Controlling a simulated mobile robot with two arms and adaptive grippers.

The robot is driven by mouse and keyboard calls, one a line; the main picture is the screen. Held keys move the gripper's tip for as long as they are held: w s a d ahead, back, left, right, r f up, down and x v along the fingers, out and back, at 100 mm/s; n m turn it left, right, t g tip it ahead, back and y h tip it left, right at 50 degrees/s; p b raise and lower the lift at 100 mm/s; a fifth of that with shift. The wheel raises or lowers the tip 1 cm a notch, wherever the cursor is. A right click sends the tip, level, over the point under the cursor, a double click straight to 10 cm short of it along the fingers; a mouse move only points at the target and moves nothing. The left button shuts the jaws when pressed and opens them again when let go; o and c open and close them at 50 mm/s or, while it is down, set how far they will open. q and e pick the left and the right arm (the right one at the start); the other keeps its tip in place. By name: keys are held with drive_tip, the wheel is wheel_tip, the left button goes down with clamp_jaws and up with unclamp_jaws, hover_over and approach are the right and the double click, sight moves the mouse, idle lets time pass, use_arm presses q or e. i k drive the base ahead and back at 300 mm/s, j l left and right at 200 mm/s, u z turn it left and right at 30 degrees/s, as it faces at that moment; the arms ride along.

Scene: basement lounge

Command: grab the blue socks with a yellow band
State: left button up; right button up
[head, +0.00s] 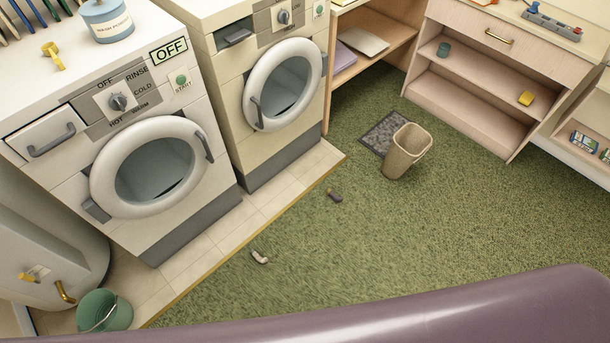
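A small dark item (334,195), bluish-grey and possibly a rolled sock, lies on the green carpet in front of the washers. It is too small to tell whether it has a yellow band. A small pale item (260,257) with a darker end, perhaps another sock, lies closer, near the edge of the tiles. No socks that are clearly blue with a yellow band show. Neither gripper is in view.
Two front-loading washers, a near one (110,150) and a far one (255,70), stand on a tiled strip. A beige bin (405,152) stands by a grey mat (380,131). A green bucket (106,312) is at lower left. The carpet's middle is clear.

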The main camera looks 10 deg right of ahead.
sight(330, 193)
drive_tip(key=z, duration=0.6)
drive_tip(key=i+z, duration=0.15)
drive_tip(key=i, duration=0.35)
drive_tip(key=i+j+z, duration=0.2)
drive_tip(key=i, duration=0.3)
drive_tip(key=i+j+z, duration=0.15)
drive_tip(key=i, duration=0.35)
